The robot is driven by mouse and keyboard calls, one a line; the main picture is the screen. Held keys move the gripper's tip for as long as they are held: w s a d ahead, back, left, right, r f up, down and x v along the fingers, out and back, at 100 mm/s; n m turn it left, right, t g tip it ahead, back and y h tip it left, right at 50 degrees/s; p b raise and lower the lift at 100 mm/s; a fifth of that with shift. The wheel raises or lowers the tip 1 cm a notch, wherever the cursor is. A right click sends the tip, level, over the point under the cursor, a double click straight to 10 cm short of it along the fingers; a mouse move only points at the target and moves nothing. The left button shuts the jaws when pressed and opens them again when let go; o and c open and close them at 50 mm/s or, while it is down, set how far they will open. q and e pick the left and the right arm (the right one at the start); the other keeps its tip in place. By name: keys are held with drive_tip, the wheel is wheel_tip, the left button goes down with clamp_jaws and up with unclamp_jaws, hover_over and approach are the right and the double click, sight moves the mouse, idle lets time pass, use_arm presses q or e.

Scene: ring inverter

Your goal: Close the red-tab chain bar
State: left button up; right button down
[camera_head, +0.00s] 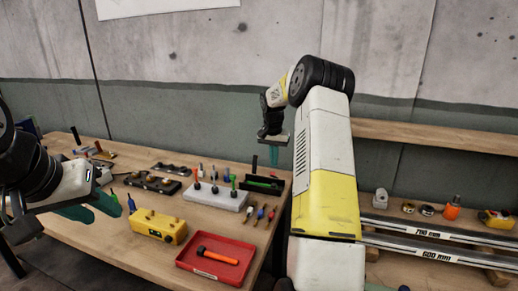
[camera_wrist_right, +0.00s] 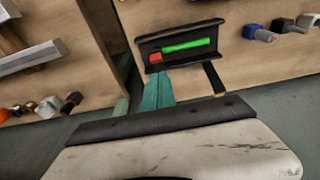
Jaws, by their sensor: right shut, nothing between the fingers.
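A dark bar-shaped tray (camera_head: 258,187) lies at the back right of the workbench in the head view, with a green strip along it. In the right wrist view, the dark tray (camera_wrist_right: 150,44) holds the green strip (camera_wrist_right: 188,46), and a red tab (camera_wrist_right: 155,58) sits at its left end. My right gripper (camera_head: 273,160) is shut and empty above the bench near this tray; its teal fingertips (camera_wrist_right: 157,74) appear just below the red tab in the wrist view. My left gripper (camera_head: 95,211) hangs over the bench's left front; its finger gap is unclear.
A white block (camera_head: 216,197) with upright coloured tools stands left of the dark tray. A yellow box (camera_head: 158,227) and a red tray (camera_head: 240,247) with an orange-handled hammer (camera_head: 217,256) lie nearer. Small screwdrivers (camera_head: 261,214) lie between. A shelf (camera_head: 440,212) with small parts is at right.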

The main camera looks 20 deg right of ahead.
sight(271, 175)
drive_tip(key=shift+s+a+f, duration=0.35)
drive_tip(key=shift+s+f, duration=0.1)
drive_tip(key=shift+f, duration=0.3)
drive_tip(key=shift+s+a+f+t+h, duration=0.2)
drive_tip(key=shift+s+a+t+h, duration=0.2)
drive_tip(key=shift+t, duration=0.1)
drive_tip(key=shift+s+a+f+t+h, duration=0.5)
drive_tip(key=shift+s+f+t, duration=0.1)
drive_tip(key=shift+t, duration=0.1)
drive_tip(key=shift+s+a+f, duration=0.15)
drive_tip(key=shift+s+f, duration=0.15)
drive_tip(key=shift+f, duration=0.25)
drive_tip(key=shift+s+a+f, duration=0.2)
drive_tip(key=shift+s+f, duration=0.05)
drive_tip(key=shift+f, duration=0.3)
drive_tip(key=shift+s+a+f, duration=0.15)
drive_tip(key=shift+s+f, duration=0.15)
drive_tip(key=shift+f, duration=0.25)
drive_tip(key=shift+w+d, duration=0.1)
